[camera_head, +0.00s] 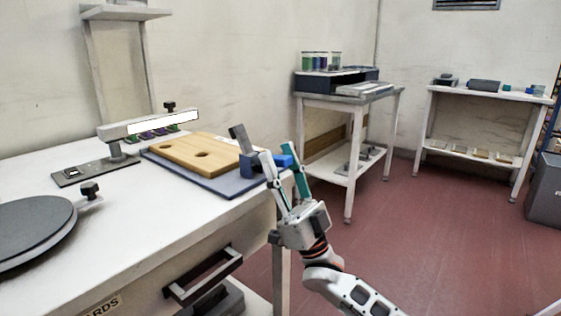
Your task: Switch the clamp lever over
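A blue clamp (252,161) sits at the right end of the workbench, at the edge of a wooden board (205,153). Its dark grey lever (239,138) stands up from it, tilted toward the upper left. My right gripper (279,151) points up at the bench's right end, with its fingers spread and nothing seen held between them. It overlaps the right part of the clamp in the picture, and I cannot tell whether it touches. The lever appears just left of the fingers. My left gripper is not in view.
The wooden board has round holes and lies on a blue-grey plate (230,187). A lamp-like fixture (116,150) and a dark round disc (30,228) stand on the bench. An open drawer handle (205,277) juts out in front. Red floor (420,230) is clear to the right.

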